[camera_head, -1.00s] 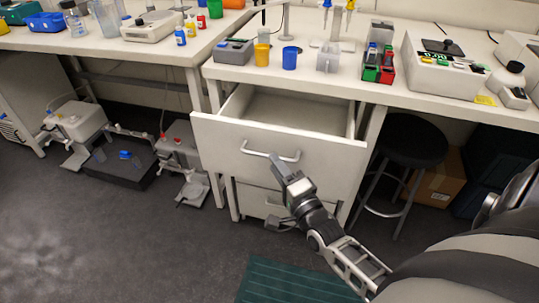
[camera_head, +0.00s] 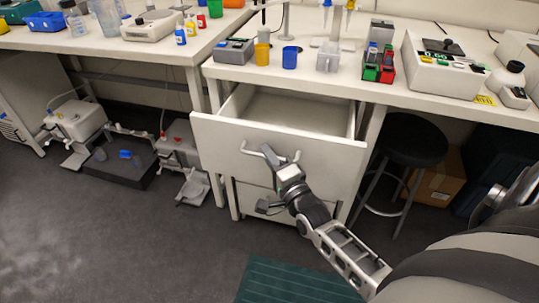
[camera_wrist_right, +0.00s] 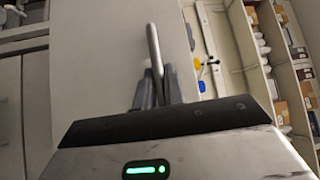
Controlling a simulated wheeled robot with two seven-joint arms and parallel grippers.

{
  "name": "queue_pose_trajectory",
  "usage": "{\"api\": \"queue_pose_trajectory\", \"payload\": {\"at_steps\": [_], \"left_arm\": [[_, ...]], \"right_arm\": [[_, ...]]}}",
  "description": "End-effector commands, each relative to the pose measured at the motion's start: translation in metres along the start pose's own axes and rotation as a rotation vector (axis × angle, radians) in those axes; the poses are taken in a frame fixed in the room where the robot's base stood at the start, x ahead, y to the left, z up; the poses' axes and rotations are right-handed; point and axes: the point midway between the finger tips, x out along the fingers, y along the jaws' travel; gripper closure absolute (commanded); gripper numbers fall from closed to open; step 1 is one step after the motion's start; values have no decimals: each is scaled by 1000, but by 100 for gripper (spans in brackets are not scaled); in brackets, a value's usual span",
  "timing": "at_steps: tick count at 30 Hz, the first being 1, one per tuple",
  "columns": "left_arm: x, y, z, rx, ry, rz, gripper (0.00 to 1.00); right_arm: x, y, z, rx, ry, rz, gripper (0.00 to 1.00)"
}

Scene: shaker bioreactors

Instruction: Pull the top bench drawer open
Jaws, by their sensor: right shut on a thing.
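The top bench drawer (camera_head: 220,137) is pulled out from under the bench, and its empty-looking inside shows behind the white front. Its metal bar handle (camera_head: 254,152) runs across the middle of the front. My right gripper (camera_head: 272,157) is at the handle, its fingers shut around the bar. In the right wrist view the two dark fingertips (camera_wrist_right: 154,88) close on the handle (camera_wrist_right: 154,48), which rises between them. The fingers partly hide the handle's middle in the head view. My left gripper is not in view.
A lower drawer (camera_head: 250,196) stays under the open one. A black stool (camera_head: 412,142) stands to the right, with a cardboard box (camera_head: 438,178) behind it. Beakers, a tube rack and devices stand on the bench top (camera_head: 340,82). The floor (camera_head: 130,240) in front is mostly clear.

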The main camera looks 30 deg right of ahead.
Motion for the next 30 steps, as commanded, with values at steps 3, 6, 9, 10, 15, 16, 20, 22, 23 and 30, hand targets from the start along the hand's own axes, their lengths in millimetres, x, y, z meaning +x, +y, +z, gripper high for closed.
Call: {"api": "queue_pose_trajectory", "payload": {"at_steps": [3, 6, 9, 10, 15, 16, 20, 22, 23, 30], "left_arm": [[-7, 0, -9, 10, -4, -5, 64], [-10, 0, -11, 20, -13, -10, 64], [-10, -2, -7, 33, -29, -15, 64], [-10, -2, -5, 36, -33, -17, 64], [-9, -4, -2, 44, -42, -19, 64], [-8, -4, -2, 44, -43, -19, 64], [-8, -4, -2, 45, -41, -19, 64], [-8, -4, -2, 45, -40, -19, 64], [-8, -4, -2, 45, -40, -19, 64], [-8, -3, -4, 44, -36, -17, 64]], "right_arm": [[-17, -6, 17, 7, -3, 7, 100], [-34, -11, 34, 7, -2, 8, 100], [-48, -14, 48, 5, -2, 7, 100], [-51, -14, 51, 5, -2, 6, 100], [-59, -15, 59, 2, -1, 4, 100], [-60, -15, 59, 1, 0, 3, 100], [-59, -15, 59, 1, 0, 3, 100], [-59, -15, 59, 1, 0, 3, 100], [-59, -15, 59, 0, 0, 3, 86], [-59, -15, 58, 1, 0, 2, 68]]}}
